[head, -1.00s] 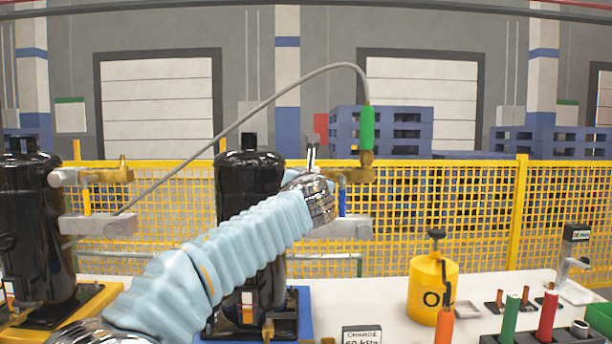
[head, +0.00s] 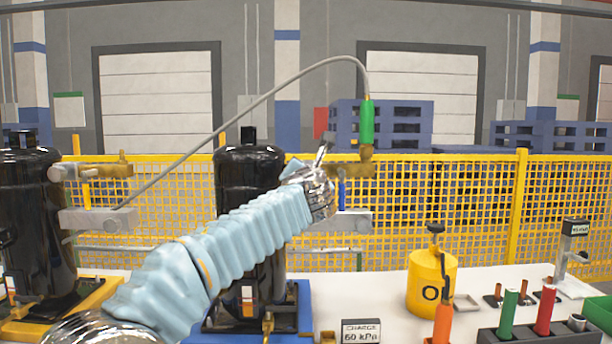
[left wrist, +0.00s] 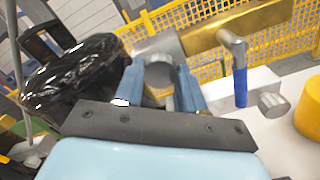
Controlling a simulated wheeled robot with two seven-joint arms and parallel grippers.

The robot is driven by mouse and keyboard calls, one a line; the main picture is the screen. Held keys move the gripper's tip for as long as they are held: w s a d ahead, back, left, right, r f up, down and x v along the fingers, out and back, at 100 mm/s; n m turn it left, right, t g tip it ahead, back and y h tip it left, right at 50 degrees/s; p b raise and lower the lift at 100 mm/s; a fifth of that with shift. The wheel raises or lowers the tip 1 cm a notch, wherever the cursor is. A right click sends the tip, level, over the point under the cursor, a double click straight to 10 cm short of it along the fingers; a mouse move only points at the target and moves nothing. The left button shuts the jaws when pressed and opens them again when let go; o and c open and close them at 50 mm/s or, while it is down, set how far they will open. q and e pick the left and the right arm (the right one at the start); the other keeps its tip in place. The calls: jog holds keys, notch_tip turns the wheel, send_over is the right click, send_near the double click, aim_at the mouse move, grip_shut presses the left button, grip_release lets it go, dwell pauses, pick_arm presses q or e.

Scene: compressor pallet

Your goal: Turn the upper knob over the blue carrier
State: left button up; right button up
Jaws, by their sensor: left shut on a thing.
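The black compressor (head: 248,180) stands upright on the blue carrier (head: 301,312). Its upper brass fitting (head: 350,169) carries the green coupling (head: 367,122) and hose. The brass bar also shows in the left wrist view (left wrist: 250,22). My left gripper (left wrist: 160,82) has its two blue fingers on either side of the grey upper knob (left wrist: 158,68), closed on it. In the head view my left arm and metal wrist cover the knob and most of the fingers. The lower grey knob (left wrist: 272,103) sits apart, beyond the blue tube (left wrist: 240,88). My right gripper is not in view.
Another compressor (head: 38,215) stands on a yellow carrier (head: 85,305) at left. A yellow weight (head: 432,283), a charge sign (head: 361,332) and a tool holder (head: 535,332) occupy the white table (head: 385,278). A yellow fence (head: 455,205) runs behind.

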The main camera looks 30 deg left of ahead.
pick_arm(q)
jog(key=shift+f, duration=0.15)
jog(key=o, duration=1.1)
jog(key=shift+c, duration=0.2)
jog(key=shift+s, duration=0.1)
jog(key=b+v, duration=0.2)
jog(key=v, duration=1.1)
jog(key=shift+s+d+b, duration=0.15)
jog(key=shift+d+b, duration=0.1)
jog(key=shift+b, duration=0.15)
